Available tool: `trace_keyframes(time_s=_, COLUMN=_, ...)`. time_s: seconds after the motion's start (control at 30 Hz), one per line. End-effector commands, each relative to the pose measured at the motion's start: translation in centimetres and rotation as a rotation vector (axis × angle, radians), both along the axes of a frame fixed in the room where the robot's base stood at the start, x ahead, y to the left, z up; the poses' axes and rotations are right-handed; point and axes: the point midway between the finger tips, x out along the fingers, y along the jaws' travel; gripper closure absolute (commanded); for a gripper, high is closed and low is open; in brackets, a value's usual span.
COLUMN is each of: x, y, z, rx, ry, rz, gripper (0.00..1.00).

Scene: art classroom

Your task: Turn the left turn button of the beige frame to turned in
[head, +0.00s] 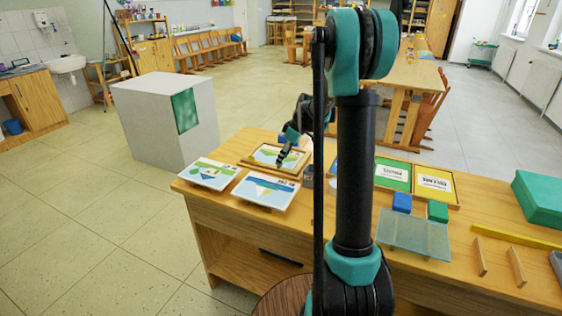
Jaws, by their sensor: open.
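A beige wooden frame (247,163) holding a green, white and blue picture lies at the back left of the table. I take it to be the beige frame. Its turn buttons are too small to make out. My gripper (281,164) is open and points down over the right part of this frame. It hides some of the picture and the frame's right side. I cannot tell whether the fingertips touch anything.
Two picture panels, one left (208,174) and one nearer the middle (265,190), are in front of the frame. Right of my arm are a two-part green and yellow frame (411,193), a blue block (402,202), a green block (437,211) and a glass-like plate (413,237).

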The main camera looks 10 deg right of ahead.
Motion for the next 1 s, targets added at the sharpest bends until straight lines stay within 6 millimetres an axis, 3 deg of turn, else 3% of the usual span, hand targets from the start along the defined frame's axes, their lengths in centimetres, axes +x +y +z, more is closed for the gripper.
trace_keyframes(time_s=0.2, x=-1.0, y=-1.5, z=4.3, rx=0.000, ry=0.000, rz=-0.001, gripper=0.53)
trace_keyframes(time_s=0.43, x=-1.7, y=-2.6, z=7.6, rx=0.000, ry=0.000, rz=0.001, gripper=0.53)
trace_keyframes(time_s=0.6, x=-1.9, y=-2.9, z=8.5, rx=0.000, ry=0.000, rz=0.001, gripper=0.53)
trace_keyframes(time_s=1.0, x=-1.9, y=-3.0, z=8.6, rx=0.000, ry=0.000, rz=0.001, gripper=0.53)
